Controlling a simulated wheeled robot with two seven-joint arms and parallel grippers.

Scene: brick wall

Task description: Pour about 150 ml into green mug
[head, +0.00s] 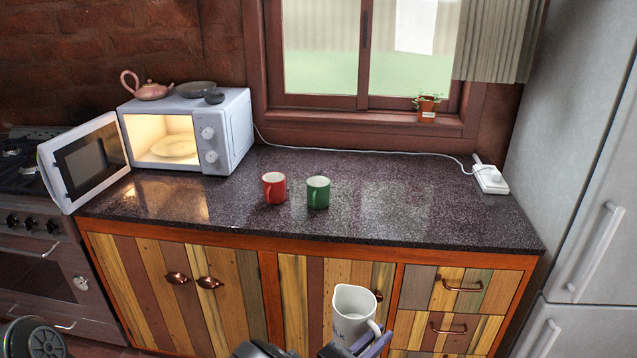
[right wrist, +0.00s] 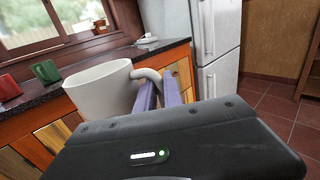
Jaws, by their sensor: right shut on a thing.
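The green mug (head: 318,193) stands upright on the dark countertop, just right of a red mug (head: 273,187). My right gripper (head: 374,338) is shut on the handle of a white jug (head: 352,318) with dark marks on its side. The jug is held nearly upright in front of the cabinets, apart from the green mug. The right wrist view shows the white jug (right wrist: 98,90) with my right gripper's purple fingers (right wrist: 150,92) at its handle, and the green mug (right wrist: 46,71) beyond. What the jug and mugs contain cannot be made out. My left gripper is not in view.
A white microwave (head: 228,130) with its door (head: 85,160) open stands left, with a pink teapot (head: 150,91) and bowls on top. A power strip (head: 490,179) lies at the right back. The counter (head: 400,205) right of the green mug is clear.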

